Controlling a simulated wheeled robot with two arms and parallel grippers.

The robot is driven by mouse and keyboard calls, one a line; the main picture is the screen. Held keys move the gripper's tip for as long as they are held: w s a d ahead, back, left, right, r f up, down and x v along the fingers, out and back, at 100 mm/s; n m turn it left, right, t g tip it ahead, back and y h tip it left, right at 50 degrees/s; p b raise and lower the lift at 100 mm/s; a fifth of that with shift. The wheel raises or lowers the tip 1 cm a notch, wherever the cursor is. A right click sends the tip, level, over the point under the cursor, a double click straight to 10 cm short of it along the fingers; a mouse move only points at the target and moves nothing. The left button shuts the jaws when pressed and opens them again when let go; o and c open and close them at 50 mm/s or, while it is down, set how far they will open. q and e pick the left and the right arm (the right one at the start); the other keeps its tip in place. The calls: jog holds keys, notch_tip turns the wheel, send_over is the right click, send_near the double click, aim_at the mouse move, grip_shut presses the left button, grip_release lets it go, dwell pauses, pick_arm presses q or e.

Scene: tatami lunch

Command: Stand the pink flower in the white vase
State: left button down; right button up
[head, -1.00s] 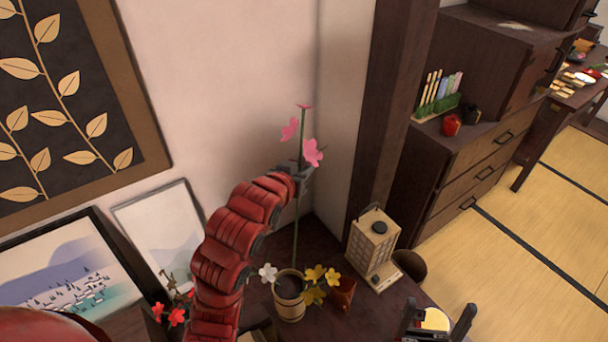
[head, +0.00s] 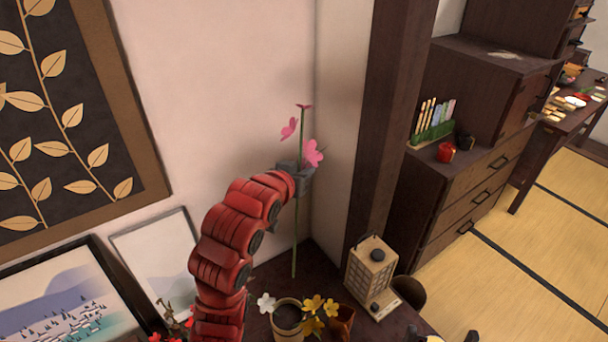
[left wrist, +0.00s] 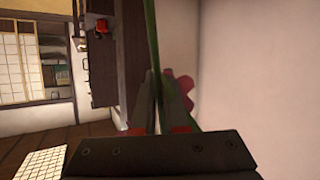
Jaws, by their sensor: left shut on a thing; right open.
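The pink flower (head: 313,153) is upright, with pink blossoms at the top of a long green stem. My left gripper (head: 298,174) is shut on the stem just below the blossoms. In the left wrist view the green stem (left wrist: 151,35) runs between the fingers of my left gripper (left wrist: 160,105), with a blurred pink petal behind. The stem's lower end shows above and behind the wooden bucket in the picture; its height above the table is unclear. I see no white vase. Only the fingertips of my right gripper (head: 442,335) show at the bottom edge, apart and open.
On the dark table stand a wooden bucket (head: 287,320), yellow flowers (head: 312,308), a white flower (head: 266,302), a reddish-brown pot (head: 342,322) and a lantern (head: 371,276). Red flowers (head: 178,325) are left of my arm. Framed pictures and the wall corner are close behind.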

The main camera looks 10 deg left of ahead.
aim_at(304, 125)
pick_arm(q)
jog(key=shift+r+p, duration=1.7)
jog(key=shift+r, duration=4.3)
